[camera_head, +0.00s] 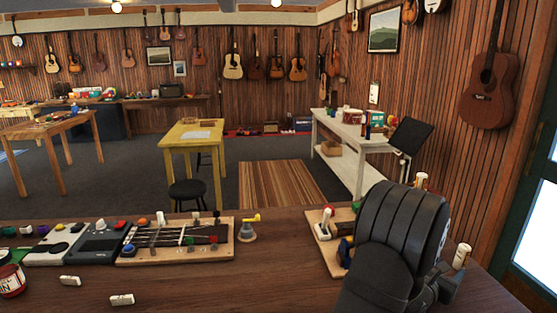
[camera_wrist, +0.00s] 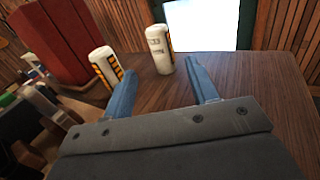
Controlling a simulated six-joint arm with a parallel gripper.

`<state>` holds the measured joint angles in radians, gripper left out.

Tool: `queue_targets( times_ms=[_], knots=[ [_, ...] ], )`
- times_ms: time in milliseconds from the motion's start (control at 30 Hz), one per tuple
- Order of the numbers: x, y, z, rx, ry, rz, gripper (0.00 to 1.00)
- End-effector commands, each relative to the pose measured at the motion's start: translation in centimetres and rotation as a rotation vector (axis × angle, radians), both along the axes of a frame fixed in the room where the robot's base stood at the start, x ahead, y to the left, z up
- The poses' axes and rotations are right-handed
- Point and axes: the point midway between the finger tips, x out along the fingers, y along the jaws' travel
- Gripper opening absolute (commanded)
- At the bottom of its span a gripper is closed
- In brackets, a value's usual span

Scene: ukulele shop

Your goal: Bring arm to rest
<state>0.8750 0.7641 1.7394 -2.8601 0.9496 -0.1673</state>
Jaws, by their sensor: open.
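My gripper (camera_wrist: 163,92) shows in the wrist view with its two blue fingers spread apart and nothing between them. Beyond the fingertips, two white cylinders stand on the brown table: one with orange and black stripes (camera_wrist: 104,66) near the left finger, and one with dark lettering (camera_wrist: 160,50) farther back. In the head view my dark arm covers the right part of the table (camera_head: 190,285) and hides my fingers. Parts of two white cylinders show beside the arm, one behind it (camera_head: 421,182) and one to its right (camera_head: 461,256).
A wooden board with small coloured parts (camera_head: 326,238) lies partly behind my arm.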

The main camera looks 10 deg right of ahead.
Motion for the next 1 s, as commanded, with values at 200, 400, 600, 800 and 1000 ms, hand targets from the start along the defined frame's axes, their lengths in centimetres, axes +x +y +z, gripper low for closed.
queue_targets(
  times_ms=[200, 400, 600, 800, 1000],
  knots=[
    [1.6, -3.2, -0.1, 0.001, 0.000, -0.004, 0.53],
    [3.2, -6.3, -0.2, 0.002, 0.001, -0.005, 0.53],
    [4.7, -9.3, -0.2, 0.003, 0.001, -0.005, 0.53],
    [4.8, -9.6, 3.0, 0.000, -0.001, -0.002, 0.53],
    [4.8, -9.6, 7.1, -0.001, -0.003, 0.003, 0.53]
  ],
)
